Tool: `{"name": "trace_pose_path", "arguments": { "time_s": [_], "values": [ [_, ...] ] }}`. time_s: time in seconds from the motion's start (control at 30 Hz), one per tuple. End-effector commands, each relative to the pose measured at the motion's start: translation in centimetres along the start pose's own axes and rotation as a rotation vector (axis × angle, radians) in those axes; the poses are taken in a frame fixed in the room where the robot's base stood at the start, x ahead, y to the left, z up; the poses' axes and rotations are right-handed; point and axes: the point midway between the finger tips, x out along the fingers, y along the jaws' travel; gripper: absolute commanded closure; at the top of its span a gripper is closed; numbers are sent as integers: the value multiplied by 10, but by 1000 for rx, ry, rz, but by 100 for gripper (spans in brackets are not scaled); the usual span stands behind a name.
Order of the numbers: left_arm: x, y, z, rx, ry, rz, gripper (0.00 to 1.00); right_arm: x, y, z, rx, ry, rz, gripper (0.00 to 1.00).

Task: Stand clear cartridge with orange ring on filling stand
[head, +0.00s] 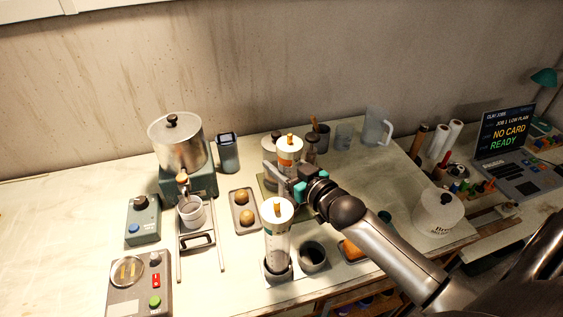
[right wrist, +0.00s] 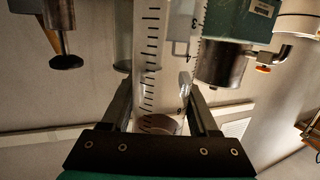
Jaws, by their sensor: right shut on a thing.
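The clear cartridge with the orange ring (head: 289,156) has a white top with an orange tip and stands roughly upright in the head view. My right gripper (head: 280,174) is shut on it below the ring. In the right wrist view, the clear body with black scale marks (right wrist: 151,60) lies between the two fingers. The cartridge's lower end is hidden behind my gripper in the head view. I cannot tell for certain which fixture is the filling stand. My left gripper is not in view.
A metal pot machine (head: 178,148) with a cup (head: 192,211) stands to the left. A tray (head: 236,210) with two round lumps lies left of my gripper. A dark cup (head: 312,256) stands beside the front cartridge. Dark-lidded jars crowd behind the held cartridge. The far left table is clear.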

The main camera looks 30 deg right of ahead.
Motion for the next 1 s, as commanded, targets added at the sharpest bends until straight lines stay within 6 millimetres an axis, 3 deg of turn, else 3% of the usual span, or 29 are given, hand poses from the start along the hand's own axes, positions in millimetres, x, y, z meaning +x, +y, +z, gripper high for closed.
{"name": "trace_pose_path", "arguments": {
  "time_s": [0.07, 0.1, 0.37, 0.73, 1.0],
  "values": [
    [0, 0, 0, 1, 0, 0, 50, 0, 0, -1, 0, 2, 0, 100],
    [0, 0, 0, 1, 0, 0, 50, 0, 0, -1, 0, 2, 0, 36],
    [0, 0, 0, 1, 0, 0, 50, 0, 0, -1, 0, 1, 0, 7],
    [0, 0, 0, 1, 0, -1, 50, -4, 0, 1, 0, -2, 0, 4],
    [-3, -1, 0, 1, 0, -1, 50, -35, 0, 1, 1, -3, 0, 4]
  ]
}}
